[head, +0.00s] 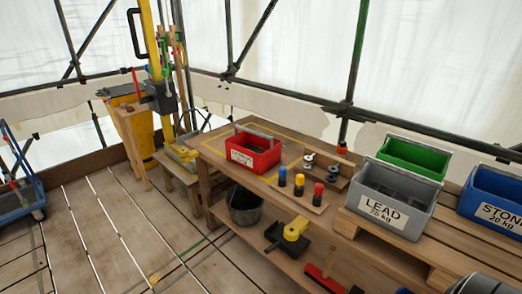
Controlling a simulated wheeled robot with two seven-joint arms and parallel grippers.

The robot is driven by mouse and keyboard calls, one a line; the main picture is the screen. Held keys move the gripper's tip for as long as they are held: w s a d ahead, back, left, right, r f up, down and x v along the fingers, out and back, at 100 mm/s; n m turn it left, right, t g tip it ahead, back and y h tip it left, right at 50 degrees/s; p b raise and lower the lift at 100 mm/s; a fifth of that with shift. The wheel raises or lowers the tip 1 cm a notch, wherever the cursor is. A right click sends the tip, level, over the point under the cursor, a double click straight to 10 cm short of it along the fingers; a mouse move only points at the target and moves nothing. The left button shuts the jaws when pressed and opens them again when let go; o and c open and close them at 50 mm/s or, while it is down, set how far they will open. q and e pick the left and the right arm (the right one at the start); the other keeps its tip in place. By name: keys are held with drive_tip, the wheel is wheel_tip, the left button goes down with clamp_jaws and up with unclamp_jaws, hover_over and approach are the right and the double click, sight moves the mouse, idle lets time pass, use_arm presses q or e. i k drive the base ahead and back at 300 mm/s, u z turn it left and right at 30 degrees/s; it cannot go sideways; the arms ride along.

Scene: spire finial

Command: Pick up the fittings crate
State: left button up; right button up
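A red crate (265,158) with a grey carrying handle (256,132) and a white label stands upright on the wooden workbench (222,140). The label is too small to read for certain, but this looks like the fittings crate. It sits near the bench's front edge, by yellow lines marked on the top. What is inside it is mostly hidden. Neither of my grippers can be made out in the head view, and nothing is touching the crate.
Right of the crate are a board (297,194) with blue, yellow and red pegs and some metal fittings (308,160). Further right stand a grey LEAD crate (385,212), a green crate (415,156) and a blue STONE crate (492,190). A bucket (245,207) is below. Floor at left is open.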

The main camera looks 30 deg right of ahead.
sight(253, 146)
drive_tip(key=z, duration=0.55)
drive_tip(key=i, duration=0.65)
drive_tip(key=z, duration=0.75)
